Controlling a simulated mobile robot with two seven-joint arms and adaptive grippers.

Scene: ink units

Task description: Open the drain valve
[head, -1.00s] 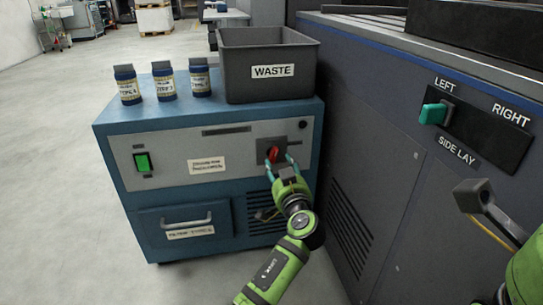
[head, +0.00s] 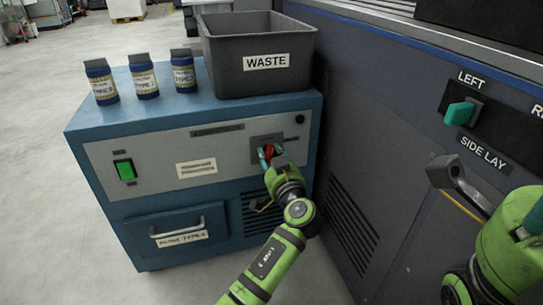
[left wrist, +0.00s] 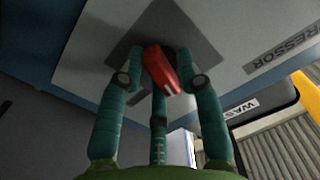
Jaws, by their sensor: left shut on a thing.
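The red valve handle (head: 268,151) sits on a dark square plate at the right of the blue cabinet's grey front panel. My left gripper (head: 271,158) reaches it from below and is shut on it. In the left wrist view the red handle (left wrist: 161,69) lies slanted between the teal fingers of the left gripper (left wrist: 163,85), with the dark plate behind it. The fingers hide part of the handle in the head view.
The blue cabinet (head: 88,185) carries a grey WASTE bin (head: 228,70) and several labelled bottles (head: 144,82). Its front has a green switch (head: 125,169) and a drawer handle (head: 178,226). The dark machine (head: 385,150) with a teal SIDE LAY switch (head: 459,113) stands close on the right. Floor at left is clear.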

